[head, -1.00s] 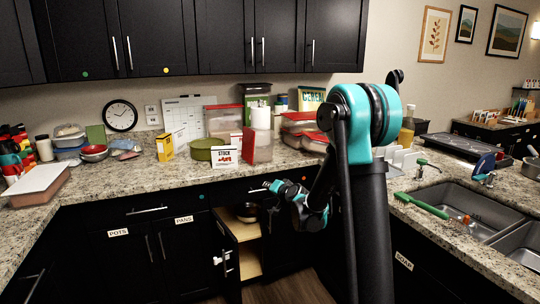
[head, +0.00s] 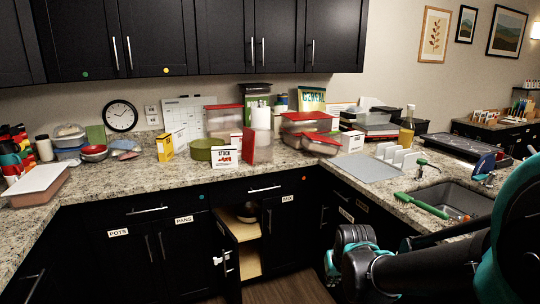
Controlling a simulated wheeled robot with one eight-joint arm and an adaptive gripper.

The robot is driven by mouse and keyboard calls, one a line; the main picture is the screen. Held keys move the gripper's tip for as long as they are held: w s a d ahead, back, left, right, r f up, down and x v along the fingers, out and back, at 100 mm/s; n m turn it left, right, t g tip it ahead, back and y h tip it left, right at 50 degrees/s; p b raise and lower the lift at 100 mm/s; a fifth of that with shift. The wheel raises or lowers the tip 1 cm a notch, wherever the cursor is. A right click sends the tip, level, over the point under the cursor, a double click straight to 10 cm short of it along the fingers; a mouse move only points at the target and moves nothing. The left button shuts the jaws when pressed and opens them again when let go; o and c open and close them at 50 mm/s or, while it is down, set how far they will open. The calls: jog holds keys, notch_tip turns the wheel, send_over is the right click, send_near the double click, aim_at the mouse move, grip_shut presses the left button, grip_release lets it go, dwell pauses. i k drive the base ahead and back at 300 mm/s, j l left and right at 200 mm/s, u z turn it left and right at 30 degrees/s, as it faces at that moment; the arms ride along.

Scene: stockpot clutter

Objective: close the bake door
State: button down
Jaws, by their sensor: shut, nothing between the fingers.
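One lower cabinet door (head: 231,268) stands open in the head view, swung out toward me and seen almost edge-on. I cannot read a bake label on it. My gripper (head: 340,262) is low at the right of the open cabinet, apart from the door. It is shut and empty. Its fingertips are partly hidden by its own dark and teal body.
The door labelled MIX (head: 287,225) is shut beside the opening. The POTS and PANS doors (head: 130,265) are shut at left. The granite counter (head: 300,170) is crowded along its back. Bare floor (head: 285,291) shows in front. A sink (head: 450,197) is at right.

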aim_at(225, 242)
jog(key=i+j+u, duration=0.15)
jog(key=u, duration=0.2)
jog(key=i+j+u, duration=0.1)
jog(key=u, duration=0.3)
